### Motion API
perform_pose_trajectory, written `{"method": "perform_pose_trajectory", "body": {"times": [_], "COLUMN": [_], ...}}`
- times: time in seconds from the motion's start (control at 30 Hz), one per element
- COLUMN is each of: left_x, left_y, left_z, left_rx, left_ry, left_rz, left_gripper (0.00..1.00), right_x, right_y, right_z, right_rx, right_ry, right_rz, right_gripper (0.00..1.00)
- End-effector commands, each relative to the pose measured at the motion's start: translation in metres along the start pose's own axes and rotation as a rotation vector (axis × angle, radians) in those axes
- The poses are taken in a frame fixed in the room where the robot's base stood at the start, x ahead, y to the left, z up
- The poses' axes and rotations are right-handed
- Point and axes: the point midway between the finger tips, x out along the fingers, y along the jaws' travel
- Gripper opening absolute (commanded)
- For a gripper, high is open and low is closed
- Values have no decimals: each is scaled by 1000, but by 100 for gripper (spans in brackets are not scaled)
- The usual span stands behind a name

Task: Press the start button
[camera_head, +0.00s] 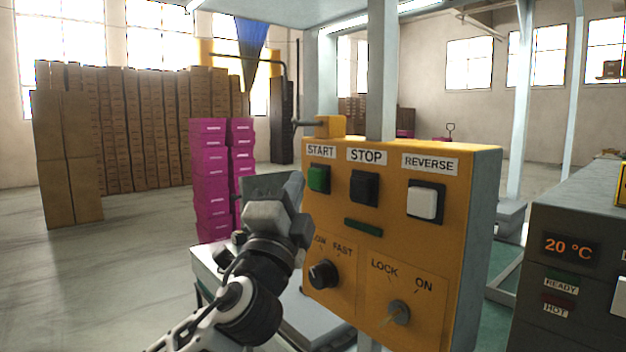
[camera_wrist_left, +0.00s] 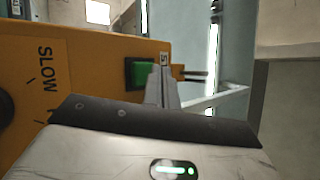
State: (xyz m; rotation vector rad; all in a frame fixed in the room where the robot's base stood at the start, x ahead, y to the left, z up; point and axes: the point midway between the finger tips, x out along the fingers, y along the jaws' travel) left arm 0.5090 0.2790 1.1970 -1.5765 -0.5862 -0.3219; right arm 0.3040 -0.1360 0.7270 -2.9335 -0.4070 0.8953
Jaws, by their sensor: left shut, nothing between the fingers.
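The green start button (camera_head: 319,179) sits under the START label at the upper left of the yellow control panel (camera_head: 440,260). The start button also shows in the left wrist view (camera_wrist_left: 138,74), just left of my fingers. My left gripper (camera_head: 294,184) is shut and empty, a little left of the button in the head view. Its closed fingers also show in the left wrist view (camera_wrist_left: 161,86), pointing toward the panel. I cannot tell whether the fingertips touch the button. My right gripper is not in view.
The black stop button (camera_head: 364,188) and white reverse button (camera_head: 422,202) sit right of start. A speed knob (camera_head: 322,274) and a lock switch (camera_head: 398,312) are below. A grey machine (camera_head: 570,230) stands at right; pink boxes (camera_head: 210,185) stand behind my left arm.

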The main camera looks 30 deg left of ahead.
Motion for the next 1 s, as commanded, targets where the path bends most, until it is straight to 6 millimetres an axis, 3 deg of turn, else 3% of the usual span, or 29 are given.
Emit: {"method": "perform_pose_trajectory", "body": {"times": [1.0], "left_x": [6], "left_y": [4], "left_z": [-4], "left_rx": [0], "left_ry": [0], "left_rz": [0], "left_gripper": [0], "right_x": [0], "right_y": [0], "right_z": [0], "right_rx": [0], "right_ry": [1], "right_rz": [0], "right_gripper": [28]}}
